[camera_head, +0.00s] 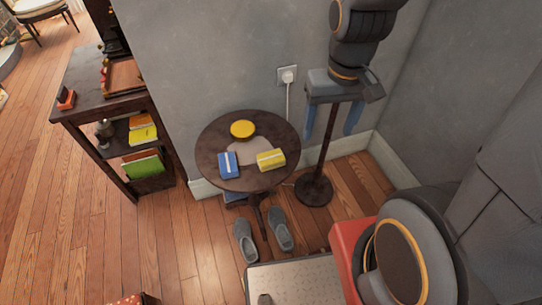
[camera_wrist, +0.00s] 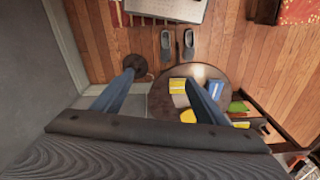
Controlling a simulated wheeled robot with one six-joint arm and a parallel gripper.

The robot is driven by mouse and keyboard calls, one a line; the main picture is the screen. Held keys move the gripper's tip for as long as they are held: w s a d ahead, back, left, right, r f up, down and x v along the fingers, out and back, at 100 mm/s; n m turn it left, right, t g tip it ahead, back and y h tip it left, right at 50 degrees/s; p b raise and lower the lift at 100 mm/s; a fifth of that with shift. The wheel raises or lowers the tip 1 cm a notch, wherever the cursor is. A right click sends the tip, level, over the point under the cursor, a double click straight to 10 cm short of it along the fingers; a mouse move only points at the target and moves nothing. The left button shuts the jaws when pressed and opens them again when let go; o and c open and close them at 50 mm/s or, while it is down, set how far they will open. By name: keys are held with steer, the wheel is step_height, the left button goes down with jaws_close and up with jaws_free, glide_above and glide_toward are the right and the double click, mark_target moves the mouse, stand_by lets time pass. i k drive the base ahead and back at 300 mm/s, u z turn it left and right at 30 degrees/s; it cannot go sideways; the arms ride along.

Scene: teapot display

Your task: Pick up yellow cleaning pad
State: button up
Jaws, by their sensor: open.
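A yellow rectangular pad with a pale band (camera_head: 271,160) lies on the right side of a small round dark table (camera_head: 213,140). A round yellow object (camera_head: 242,129) sits at the back of the tabletop; I cannot tell for certain which yellow thing is the cleaning pad. A blue rectangular item with a pale band (camera_head: 228,166) lies at the front left. My gripper (camera_head: 329,136) is open and empty, above and right of the table. In the wrist view, its fingers (camera_wrist: 158,76) spread apart, one partly in front of the tabletop near the yellow rectangular pad (camera_wrist: 177,86).
A dark stand with a round base (camera_head: 315,190) is right of the table, below my gripper. Grey slippers (camera_head: 280,229) lie on the floor in front. A shelf with books (camera_head: 143,166) stands left. A grey wall with a plugged-in socket (camera_head: 288,75) is behind.

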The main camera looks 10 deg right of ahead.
mark_target(272, 159)
steer(key=z, duration=0.05)
steer(key=k, duration=0.5)
steer(key=z, duration=1.8)
steer(key=k, duration=0.85)
steer(key=u, duration=1.8)
steer(key=i, duration=1)
steer(key=u, duration=0.05)
